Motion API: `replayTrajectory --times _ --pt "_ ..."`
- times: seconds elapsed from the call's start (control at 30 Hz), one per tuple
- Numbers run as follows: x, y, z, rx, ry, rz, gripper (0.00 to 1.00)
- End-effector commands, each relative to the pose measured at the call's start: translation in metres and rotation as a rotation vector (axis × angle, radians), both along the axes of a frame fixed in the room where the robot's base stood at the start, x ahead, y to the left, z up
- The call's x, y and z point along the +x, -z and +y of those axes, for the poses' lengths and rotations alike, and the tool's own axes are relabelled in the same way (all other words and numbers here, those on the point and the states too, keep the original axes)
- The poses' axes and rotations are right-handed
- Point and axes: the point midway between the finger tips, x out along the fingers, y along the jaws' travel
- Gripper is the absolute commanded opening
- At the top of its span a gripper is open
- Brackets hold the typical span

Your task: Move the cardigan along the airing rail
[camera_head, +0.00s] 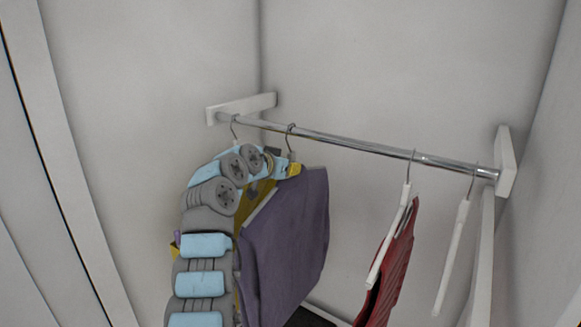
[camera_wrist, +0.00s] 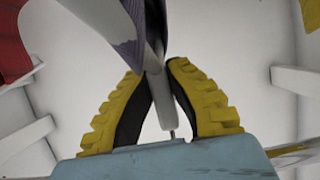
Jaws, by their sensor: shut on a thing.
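A purple garment (camera_head: 285,240) hangs from the airing rail (camera_head: 350,146), left of its middle; it is likely the cardigan, though its cut is hard to tell. My gripper (camera_head: 291,168) is at the top of this garment, just under the hanger hook (camera_head: 290,140). In the wrist view my gripper's yellow fingers (camera_wrist: 158,72) close on the pale neck of the hanger (camera_wrist: 154,92). The purple cloth (camera_wrist: 118,22) shows beyond the fingers there. In the head view the hook is at the rail. My arm hides part of the garment's left side.
A mustard garment (camera_head: 253,200) hangs to the left, mostly behind my arm. A red garment (camera_head: 393,265) on a white hanger and an empty white hanger (camera_head: 452,258) hang to the right. Free rail lies between purple and red. White brackets (camera_head: 507,165) and walls bound the rail.

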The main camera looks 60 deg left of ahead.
Motion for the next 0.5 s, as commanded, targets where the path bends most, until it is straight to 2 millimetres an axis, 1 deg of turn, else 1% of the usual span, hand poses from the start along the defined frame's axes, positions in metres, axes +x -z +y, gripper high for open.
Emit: replayTrajectory --times 0.2,0.23,0.3,0.5 --pt "0.0002 -0.0018 -0.0001 0.002 0.000 -0.002 0.00" --pt "0.0002 -0.0019 -0.0001 0.002 0.000 -0.002 0.21" --pt "0.0002 -0.0016 -0.0001 0.002 0.000 -0.002 0.38" --pt "0.0001 -0.0009 -0.0001 0.000 0.000 -0.001 0.38"
